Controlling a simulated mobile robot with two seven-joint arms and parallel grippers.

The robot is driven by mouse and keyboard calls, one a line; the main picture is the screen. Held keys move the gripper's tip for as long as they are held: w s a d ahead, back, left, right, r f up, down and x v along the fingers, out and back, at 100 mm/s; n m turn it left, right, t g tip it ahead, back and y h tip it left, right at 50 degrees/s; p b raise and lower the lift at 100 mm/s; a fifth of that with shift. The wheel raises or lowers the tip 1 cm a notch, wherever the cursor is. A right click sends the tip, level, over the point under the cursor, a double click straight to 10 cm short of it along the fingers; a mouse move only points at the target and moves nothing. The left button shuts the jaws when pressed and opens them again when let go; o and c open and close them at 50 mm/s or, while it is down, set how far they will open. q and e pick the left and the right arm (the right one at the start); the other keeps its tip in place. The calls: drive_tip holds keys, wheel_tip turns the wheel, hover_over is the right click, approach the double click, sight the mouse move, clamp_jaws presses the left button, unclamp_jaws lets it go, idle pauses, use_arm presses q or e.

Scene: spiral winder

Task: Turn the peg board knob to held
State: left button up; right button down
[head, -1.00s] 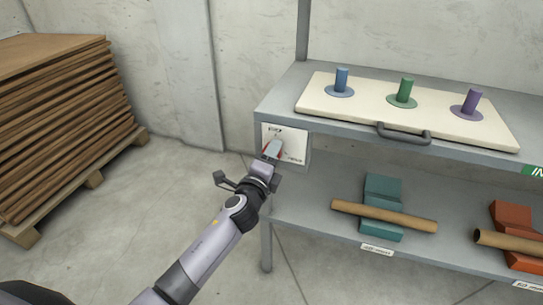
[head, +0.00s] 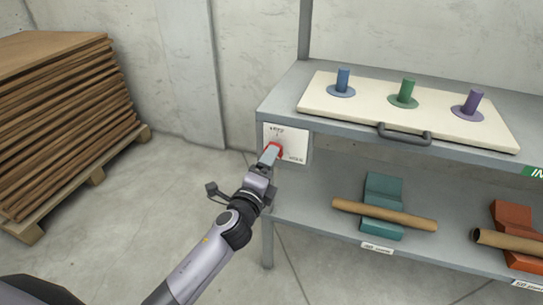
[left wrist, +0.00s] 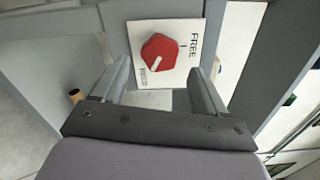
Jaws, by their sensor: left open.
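The knob is red and six-sided (left wrist: 160,52), on a white plate (left wrist: 178,30) marked FREE at one side, with a second small label opposite. A white line on the knob's face lies on the side toward that second label. In the head view the knob (head: 275,148) shows at the shelf's left front, partly behind my left gripper (head: 269,156). In the left wrist view my left gripper (left wrist: 163,75) is open, one finger to each side of the knob, with no contact visible. My right gripper is not in view.
The peg board (head: 360,112) lies on the upper shelf, with blue, green and purple pegs and a grey handle (head: 404,135) at its front. Tubes on teal and orange rests are on the lower shelf. Stacked boards (head: 65,120) stand at left; floor between is clear.

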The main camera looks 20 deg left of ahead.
use_arm(q)
drive_tip(key=s, duration=0.2)
drive_tip(key=shift+s, duration=0.4)
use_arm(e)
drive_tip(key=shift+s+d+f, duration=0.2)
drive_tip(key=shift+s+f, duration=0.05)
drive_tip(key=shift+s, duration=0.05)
use_arm(q)
drive_tip(key=shift+f, duration=0.1)
